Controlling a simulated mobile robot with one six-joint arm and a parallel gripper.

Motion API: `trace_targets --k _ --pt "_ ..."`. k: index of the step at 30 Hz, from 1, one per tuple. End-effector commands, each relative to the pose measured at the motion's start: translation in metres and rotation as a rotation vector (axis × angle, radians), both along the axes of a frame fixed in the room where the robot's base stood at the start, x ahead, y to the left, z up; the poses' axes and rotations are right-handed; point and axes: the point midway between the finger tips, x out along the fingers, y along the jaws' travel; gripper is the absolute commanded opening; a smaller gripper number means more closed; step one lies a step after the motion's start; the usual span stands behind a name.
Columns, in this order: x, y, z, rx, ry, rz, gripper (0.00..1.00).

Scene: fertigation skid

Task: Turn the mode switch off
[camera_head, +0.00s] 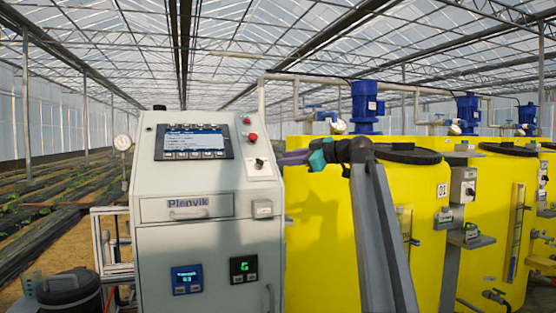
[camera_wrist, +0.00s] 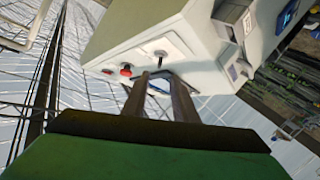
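The mode switch is most likely the small black rotary knob (camera_head: 259,162) on a white plate at the upper right of the grey control cabinet (camera_head: 212,250). In the wrist view this knob (camera_wrist: 160,54) stands on its pale plate just beyond my fingertips. Its pointer setting is too small to tell. My gripper (camera_head: 280,159) reaches in from the right, close to the knob. In the wrist view my gripper (camera_wrist: 158,75) has its two fingers apart, with a gap and nothing between them. I cannot tell whether they touch the plate.
A red button (camera_head: 253,136) sits above the knob. A display panel (camera_head: 193,141) is left of it, and a small grey box (camera_head: 262,209) is below. Yellow tanks (camera_head: 325,225) with blue motors (camera_head: 365,100) stand to the right. A dark drum (camera_head: 70,292) is at the lower left.

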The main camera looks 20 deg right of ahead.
Motion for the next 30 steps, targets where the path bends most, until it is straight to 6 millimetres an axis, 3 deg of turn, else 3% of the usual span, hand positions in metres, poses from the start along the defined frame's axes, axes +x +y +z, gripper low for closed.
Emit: trace_targets --k 9,30 --pt "-0.025 -0.016 0.005 -0.001 -0.001 -0.001 0.26" --pt "-0.026 -0.017 0.005 0.0 0.0 0.0 0.26"
